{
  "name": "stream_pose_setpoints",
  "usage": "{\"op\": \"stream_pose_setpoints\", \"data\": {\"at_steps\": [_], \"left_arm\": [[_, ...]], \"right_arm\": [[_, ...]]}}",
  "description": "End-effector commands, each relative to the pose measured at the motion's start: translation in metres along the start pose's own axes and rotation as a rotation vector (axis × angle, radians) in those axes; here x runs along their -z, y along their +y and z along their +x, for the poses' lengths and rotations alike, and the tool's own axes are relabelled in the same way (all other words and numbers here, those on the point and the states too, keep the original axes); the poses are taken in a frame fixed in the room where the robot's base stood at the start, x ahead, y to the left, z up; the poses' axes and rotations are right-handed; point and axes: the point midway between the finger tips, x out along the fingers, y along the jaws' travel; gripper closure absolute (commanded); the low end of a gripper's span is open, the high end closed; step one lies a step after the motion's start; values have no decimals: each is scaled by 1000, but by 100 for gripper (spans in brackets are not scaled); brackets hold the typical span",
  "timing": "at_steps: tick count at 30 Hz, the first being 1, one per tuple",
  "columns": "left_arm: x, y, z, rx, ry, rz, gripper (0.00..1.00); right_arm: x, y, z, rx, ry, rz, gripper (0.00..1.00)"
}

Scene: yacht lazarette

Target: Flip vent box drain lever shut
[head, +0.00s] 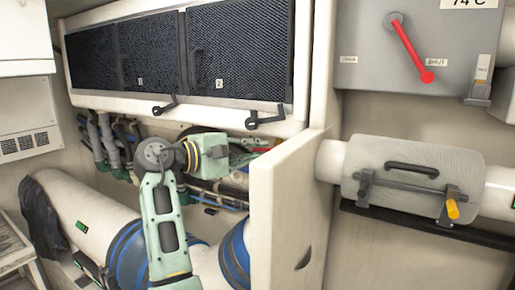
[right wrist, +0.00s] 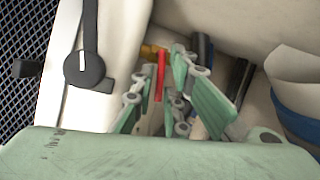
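A slim red lever (right wrist: 160,76) shows between the fingers of my right gripper (right wrist: 163,72) in the right wrist view, with a yellow fitting (right wrist: 152,52) behind it. The fingers stand apart, and I cannot tell whether either touches the lever. In the head view my right gripper (head: 232,154) is under the mesh-fronted vent box (head: 192,100), behind a white partition, and its fingertips are mostly hidden. A bit of red (head: 262,150) shows just beyond it. My left gripper is not in view.
The white partition (head: 290,205) stands close right of my right arm. Black latches (head: 266,119) hang from the vent box's lower edge. Pipes and hoses crowd below. A grey box with another red lever (head: 411,50), by a SHUT label, and a clamped white pipe (head: 415,175) are at right.

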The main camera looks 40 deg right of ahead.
Motion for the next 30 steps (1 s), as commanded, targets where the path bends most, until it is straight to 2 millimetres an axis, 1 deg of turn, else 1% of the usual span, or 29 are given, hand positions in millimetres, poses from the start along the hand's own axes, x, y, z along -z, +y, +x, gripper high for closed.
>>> {"op": "stream_pose_setpoints", "data": {"at_steps": [1, 4, 9, 17, 24, 30], "left_arm": [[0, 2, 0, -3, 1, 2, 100], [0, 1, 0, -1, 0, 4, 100], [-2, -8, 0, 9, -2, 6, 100], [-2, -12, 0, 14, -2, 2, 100], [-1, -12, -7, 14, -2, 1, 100], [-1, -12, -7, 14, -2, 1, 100]], "right_arm": [[0, 0, 0, 0, 0, 0, 86], [0, 0, 0, 0, 0, 0, 86], [0, 0, 0, 0, 0, 0, 100], [0, 0, 0, 1, 0, 2, 100], [-3, 8, -1, 70, 35, 169, 100], [-2, 7, -1, 77, 39, 191, 100]]}}
